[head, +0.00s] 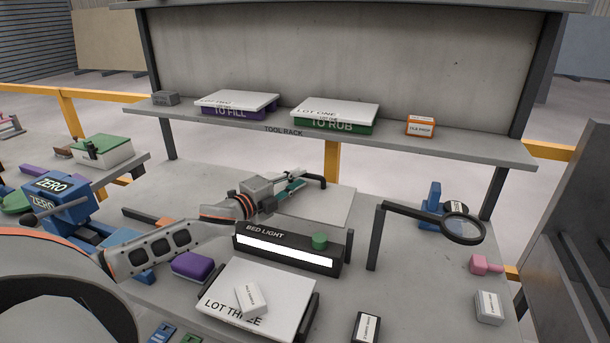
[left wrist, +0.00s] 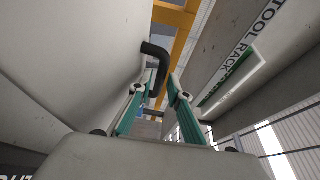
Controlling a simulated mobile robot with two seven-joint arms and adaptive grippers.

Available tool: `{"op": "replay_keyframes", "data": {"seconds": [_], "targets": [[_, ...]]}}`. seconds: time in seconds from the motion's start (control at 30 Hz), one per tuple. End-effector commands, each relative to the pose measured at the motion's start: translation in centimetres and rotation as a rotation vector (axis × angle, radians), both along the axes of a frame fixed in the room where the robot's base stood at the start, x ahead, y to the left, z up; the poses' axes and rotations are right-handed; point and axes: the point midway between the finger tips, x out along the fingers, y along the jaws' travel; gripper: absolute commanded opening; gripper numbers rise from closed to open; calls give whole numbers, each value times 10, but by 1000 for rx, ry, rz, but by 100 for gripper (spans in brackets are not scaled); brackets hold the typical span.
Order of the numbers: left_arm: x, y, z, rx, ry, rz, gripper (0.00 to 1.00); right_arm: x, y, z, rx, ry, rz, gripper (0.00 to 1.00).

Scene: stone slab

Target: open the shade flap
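A pale grey flat panel (head: 325,207), which looks like the shade flap, lies behind the bed light (head: 290,247). A bent black handle (head: 316,180) shows at its far side. My left gripper (head: 296,184) reaches over the panel to this handle. In the left wrist view, the teal fingers (left wrist: 160,92) stand apart, with the black handle (left wrist: 156,50) in line with the gap between them. I cannot tell whether either finger touches it. A pale surface (left wrist: 80,60) fills the left of that view. My right gripper is not in view.
The tool rack shelf (head: 400,141) runs behind the gripper, carrying two lidded boxes and an orange box (head: 421,126). A magnifier on a black arm (head: 462,229) stands to the right. The LOT THREE board (head: 275,307) and a purple block (head: 193,266) are in front.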

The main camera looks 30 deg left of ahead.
Motion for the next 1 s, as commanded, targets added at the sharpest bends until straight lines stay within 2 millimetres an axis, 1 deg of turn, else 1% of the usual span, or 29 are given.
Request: {"op": "replay_keyframes", "data": {"seconds": [0.03,0.1,0.3,0.47,0.7,0.73,0.77,0.8,1.0], "targets": [[7,-1,3,-1,-4,0,18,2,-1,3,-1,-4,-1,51],[14,-2,2,-1,-3,0,18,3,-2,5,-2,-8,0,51],[29,-5,0,1,-1,0,18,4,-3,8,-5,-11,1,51],[33,-5,-1,1,-1,0,18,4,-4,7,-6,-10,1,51],[33,-6,-1,1,0,0,18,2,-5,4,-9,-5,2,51],[33,-6,-1,1,0,0,13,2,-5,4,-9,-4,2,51],[33,-6,-1,1,0,0,5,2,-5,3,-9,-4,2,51],[33,-6,-1,1,0,0,0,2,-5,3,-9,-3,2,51],[33,-6,-1,1,-1,0,0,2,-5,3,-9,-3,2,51]]}}
